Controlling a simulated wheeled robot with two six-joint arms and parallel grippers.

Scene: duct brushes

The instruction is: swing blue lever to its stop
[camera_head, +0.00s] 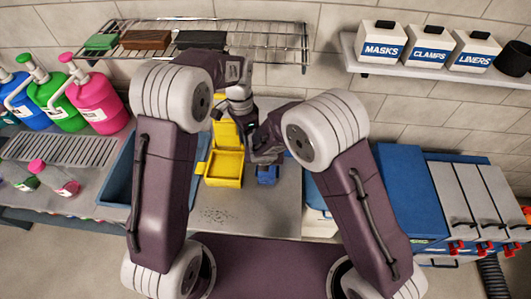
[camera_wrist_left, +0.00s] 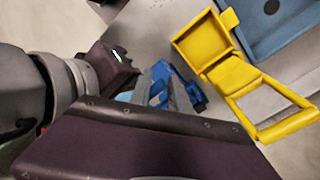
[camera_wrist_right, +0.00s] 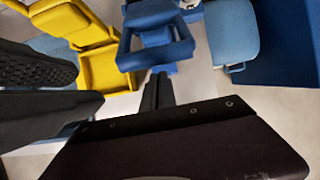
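A blue holder (camera_head: 267,175) stands on the counter just right of a yellow one. In the right wrist view its blue lever (camera_wrist_right: 178,55) is an open frame, and its body lies partly behind it. The blue parts also show in the left wrist view (camera_wrist_left: 160,78), partly covered. My right gripper (camera_wrist_right: 157,92) has its dark fingers close together at the lower edge of the blue frame; I cannot tell whether they touch it.
The yellow holder (camera_head: 223,168) stands open close to the left, with its own yellow frame (camera_wrist_left: 275,115). A blue tray (camera_head: 118,180) lies farther left. A wire rack (camera_head: 265,42) and a labelled-box shelf (camera_head: 430,65) are behind. My two forearms are close together above the counter.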

